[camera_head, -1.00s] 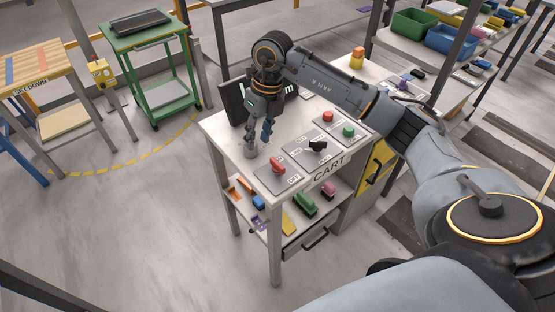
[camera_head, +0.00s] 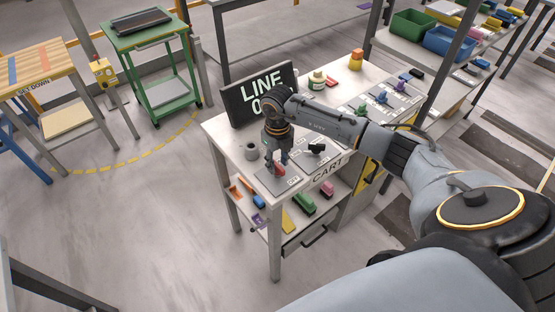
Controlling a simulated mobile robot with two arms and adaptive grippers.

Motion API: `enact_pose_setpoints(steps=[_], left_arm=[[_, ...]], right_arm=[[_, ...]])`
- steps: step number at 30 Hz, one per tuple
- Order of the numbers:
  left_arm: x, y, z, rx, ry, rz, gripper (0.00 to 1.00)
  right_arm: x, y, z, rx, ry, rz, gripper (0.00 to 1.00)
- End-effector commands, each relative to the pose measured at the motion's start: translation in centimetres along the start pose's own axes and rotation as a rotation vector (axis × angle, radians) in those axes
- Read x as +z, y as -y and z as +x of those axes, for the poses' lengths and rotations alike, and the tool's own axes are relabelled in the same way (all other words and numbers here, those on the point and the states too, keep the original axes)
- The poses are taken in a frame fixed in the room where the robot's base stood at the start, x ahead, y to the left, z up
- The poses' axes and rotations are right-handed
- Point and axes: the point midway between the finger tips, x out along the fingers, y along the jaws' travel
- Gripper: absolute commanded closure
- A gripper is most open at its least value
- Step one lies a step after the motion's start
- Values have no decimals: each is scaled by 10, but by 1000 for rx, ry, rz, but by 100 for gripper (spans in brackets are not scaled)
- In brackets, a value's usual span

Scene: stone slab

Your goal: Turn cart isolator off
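The red-handled isolator switch (camera_head: 279,169) sits on a grey plate (camera_head: 268,184) at the front left corner of the white bench top. The handle's exact angle is partly hidden. My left gripper is not in view.
A black rotary switch (camera_head: 316,149) is on the plate just right. A grey cylinder (camera_head: 251,150) stands to the left. The LINE sign (camera_head: 262,92) stands behind my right gripper. Coloured parts lie on the shelf (camera_head: 262,213) below. Open floor is to the left.

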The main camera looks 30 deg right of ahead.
Motion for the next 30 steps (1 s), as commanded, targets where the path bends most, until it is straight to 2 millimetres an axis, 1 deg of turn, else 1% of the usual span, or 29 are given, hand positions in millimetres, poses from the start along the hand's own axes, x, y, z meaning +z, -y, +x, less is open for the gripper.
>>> enact_pose_setpoints(steps=[4,11,12,14,15,17,25,30], left_arm=[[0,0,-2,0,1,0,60],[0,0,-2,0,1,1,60],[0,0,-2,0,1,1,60],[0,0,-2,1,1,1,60],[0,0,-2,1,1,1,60],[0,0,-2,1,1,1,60],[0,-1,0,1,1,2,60],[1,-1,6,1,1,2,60]], right_arm=[[0,-1,7,1,0,-2,64],[0,-1,8,1,0,-2,64],[0,-1,8,1,0,-2,68],[0,0,8,1,0,-2,80],[0,0,7,1,0,-2,89],[0,0,7,1,0,-1,100],[0,0,8,0,1,-8,100],[0,0,9,-1,1,-47,100]])
